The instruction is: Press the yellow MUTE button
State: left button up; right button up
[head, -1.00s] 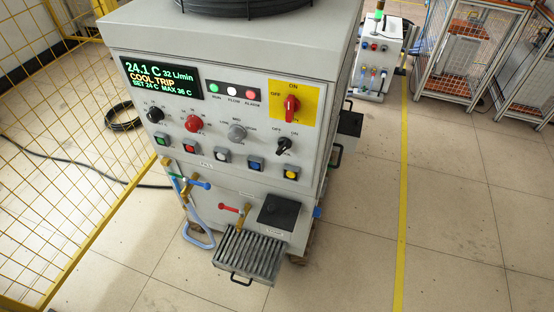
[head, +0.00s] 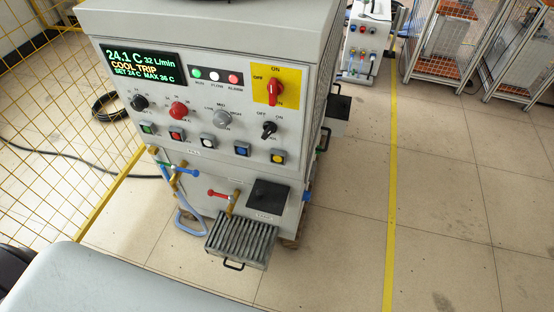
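Neither gripper is in view. A pale, rounded part, probably my arm, fills the lower left corner.
A red rotary switch (head: 275,90) on a yellow plate and a black knob (head: 268,130) sit above the yellow button. Valves with blue and red handles (head: 222,194) and a slatted tray (head: 240,240) project below. Yellow mesh fencing (head: 45,150) stands left. Floor right of the cabinet is clear.

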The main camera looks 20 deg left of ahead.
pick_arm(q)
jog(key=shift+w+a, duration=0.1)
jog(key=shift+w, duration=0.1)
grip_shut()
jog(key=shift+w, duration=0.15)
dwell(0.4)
